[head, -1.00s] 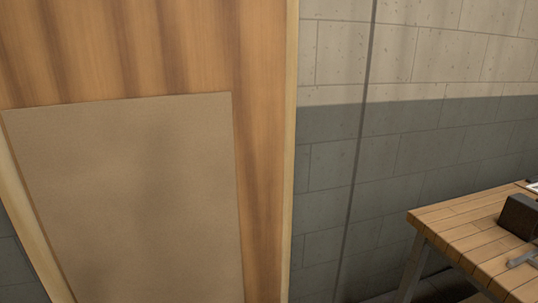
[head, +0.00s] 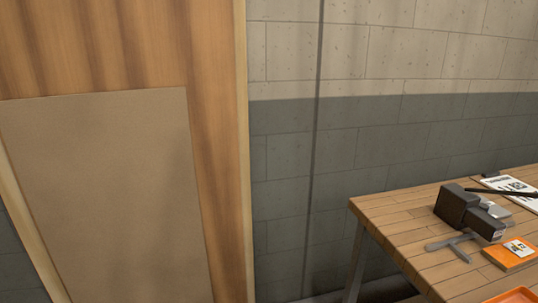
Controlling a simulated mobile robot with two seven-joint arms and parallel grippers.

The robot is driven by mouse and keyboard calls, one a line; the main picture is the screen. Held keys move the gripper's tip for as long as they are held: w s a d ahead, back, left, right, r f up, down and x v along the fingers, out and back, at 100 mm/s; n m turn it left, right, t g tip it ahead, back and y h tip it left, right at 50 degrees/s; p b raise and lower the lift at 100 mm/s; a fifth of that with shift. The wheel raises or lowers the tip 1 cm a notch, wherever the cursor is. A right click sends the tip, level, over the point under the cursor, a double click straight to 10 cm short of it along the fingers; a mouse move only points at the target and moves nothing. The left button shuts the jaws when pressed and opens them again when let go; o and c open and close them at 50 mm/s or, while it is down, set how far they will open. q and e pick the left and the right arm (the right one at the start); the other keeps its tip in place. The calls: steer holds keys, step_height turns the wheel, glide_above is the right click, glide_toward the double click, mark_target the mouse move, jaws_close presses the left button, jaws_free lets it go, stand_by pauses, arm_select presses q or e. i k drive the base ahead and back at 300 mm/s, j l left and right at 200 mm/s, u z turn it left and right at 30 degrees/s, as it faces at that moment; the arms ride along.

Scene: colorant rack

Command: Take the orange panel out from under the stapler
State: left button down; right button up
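An orange flat piece with a white label (head: 513,256) lies on the wooden workbench (head: 385,212) at the right, and nothing rests on it. A second orange thing (head: 515,296) shows at the bottom right corner, cut off by the frame edge, so I cannot tell what lies on it. I cannot make out a stapler for sure in this view. Neither of my grippers is in view.
A dark blocky tool (head: 460,207) stands on the bench, with a grey metal hand tool (head: 452,244) in front. A printed sheet (head: 512,184) lies behind. A wooden panelled door or board (head: 215,150) fills the left. A block wall (head: 400,130) stands behind.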

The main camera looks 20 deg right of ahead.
mark_target(502, 257)
steer(key=k+l, duration=0.25)
steer(key=l, duration=0.15)
steer(key=k+l, duration=0.25)
steer(key=l, duration=0.15)
steer(key=k+l, duration=0.25)
steer(key=l, duration=0.15)
steer(key=k+l, duration=0.25)
steer(key=l, duration=0.15)
